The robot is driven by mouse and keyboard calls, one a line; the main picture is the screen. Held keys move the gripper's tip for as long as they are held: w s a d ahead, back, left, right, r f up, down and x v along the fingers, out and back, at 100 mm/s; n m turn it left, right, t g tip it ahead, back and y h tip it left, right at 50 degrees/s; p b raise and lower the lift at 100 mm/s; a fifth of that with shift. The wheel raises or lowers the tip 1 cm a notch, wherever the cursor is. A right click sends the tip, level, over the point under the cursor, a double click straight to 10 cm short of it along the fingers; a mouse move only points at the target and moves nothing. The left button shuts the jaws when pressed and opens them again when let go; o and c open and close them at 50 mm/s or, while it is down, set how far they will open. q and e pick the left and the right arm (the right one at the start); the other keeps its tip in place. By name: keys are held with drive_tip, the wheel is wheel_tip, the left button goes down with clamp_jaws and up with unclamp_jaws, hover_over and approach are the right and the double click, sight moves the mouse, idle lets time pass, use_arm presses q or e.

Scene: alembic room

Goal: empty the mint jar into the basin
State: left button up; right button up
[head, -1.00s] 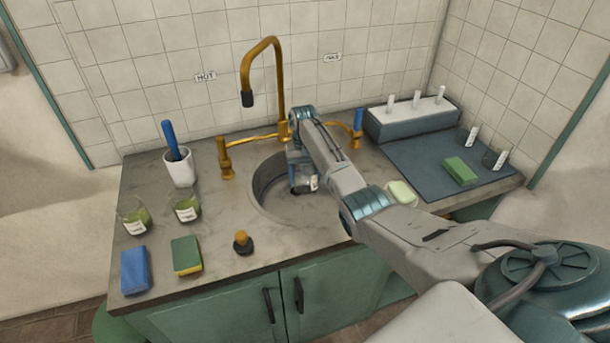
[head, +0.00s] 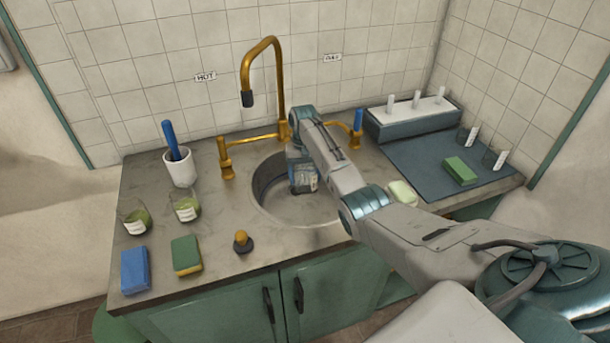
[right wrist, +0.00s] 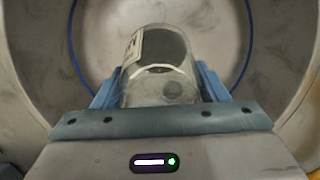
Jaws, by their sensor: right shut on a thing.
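My right gripper (head: 303,180) is inside the opening of the round basin (head: 300,211), shut on a clear glass jar (head: 312,181) with a pale label. In the right wrist view the jar (right wrist: 160,68) sits between the two blue fingers, its label at the upper left. The glass looks clear and grey, with no green contents visible. I cannot read the label or tell whether it is the mint jar. The basin (right wrist: 215,40) fills the background there, and its visible floor is bare apart from smudges. My left gripper is not in view.
A brass faucet (head: 262,45) arches behind.

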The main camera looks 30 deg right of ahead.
drive_tip(key=shift+r, duration=0.1)
drive_tip(key=t+p, duration=0.1)
drive_tip(key=p, duration=0.1)
drive_tip(key=shift+r+p, duration=0.2)
drive_tip(key=shift+p, duration=0.15)
drive_tip(key=shift+t+h+p, duration=0.6)
drive_tip(key=shift+t+p, duration=0.2)
drive_tip(key=shift+p, duration=0.45)
drive_tip(key=shift+r+t+p, duration=0.1)
drive_tip(key=shift+t+p, duration=0.3)
drive_tip(key=shift+p, duration=0.2)
drive_tip(key=shift+t+h+p, duration=0.3)
drive_tip(key=shift+t+h, duration=0.1)
drive_tip(key=shift+t, duration=0.1)
drive_tip(key=shift+w, duration=0.1)
